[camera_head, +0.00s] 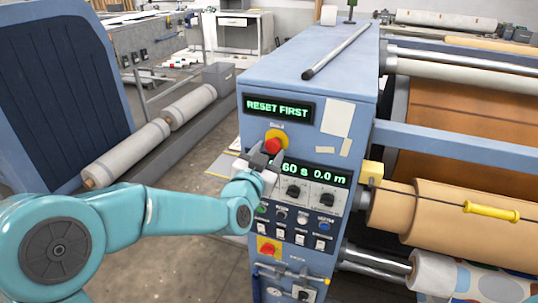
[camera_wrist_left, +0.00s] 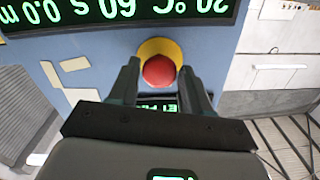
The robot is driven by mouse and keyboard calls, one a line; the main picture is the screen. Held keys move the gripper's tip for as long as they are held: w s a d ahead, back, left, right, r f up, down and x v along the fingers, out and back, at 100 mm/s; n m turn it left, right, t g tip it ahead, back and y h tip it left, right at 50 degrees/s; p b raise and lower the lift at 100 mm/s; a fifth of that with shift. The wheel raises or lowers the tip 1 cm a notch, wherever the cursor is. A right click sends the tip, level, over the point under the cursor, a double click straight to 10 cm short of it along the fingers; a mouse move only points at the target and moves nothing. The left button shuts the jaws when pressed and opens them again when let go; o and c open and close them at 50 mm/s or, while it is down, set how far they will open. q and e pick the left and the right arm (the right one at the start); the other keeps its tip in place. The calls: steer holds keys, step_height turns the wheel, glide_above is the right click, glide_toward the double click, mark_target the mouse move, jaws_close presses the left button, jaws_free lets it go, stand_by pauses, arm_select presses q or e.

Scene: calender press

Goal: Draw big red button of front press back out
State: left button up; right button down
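The big red button (camera_head: 276,141) sits on a yellow surround on the front face of the blue press cabinet (camera_head: 330,85), below a display (camera_head: 277,107) reading "RESET FIRST". My left gripper (camera_head: 266,158) is at this button, just in front of the panel, and partly covers it. In the left wrist view the red button (camera_wrist_left: 159,71) lies between the two dark fingertips of the left gripper (camera_wrist_left: 159,75). The fingers are apart, one on each side, with yellow showing around the button; I cannot tell whether they touch it. My right gripper is not in view.
A second display (camera_head: 315,174), knobs and small buttons lie just below and right of the gripper. Another red button (camera_head: 267,248) sits lower on the panel. A metal bar (camera_head: 337,52) lies on the cabinet top. Rollers (camera_head: 440,212) stand at right; floor is open at left.

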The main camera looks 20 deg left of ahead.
arm_select(q)
steer(key=shift+o, duration=1.2)
steer(key=shift+s+r, duration=0.1)
steer(key=shift+s, duration=0.1)
steer(key=shift+w, duration=0.1)
steer(key=s+b, duration=0.3)
steer(key=s, duration=1.3)
steer(key=shift+s+a, duration=0.2)
steer(key=shift+a, duration=0.1)
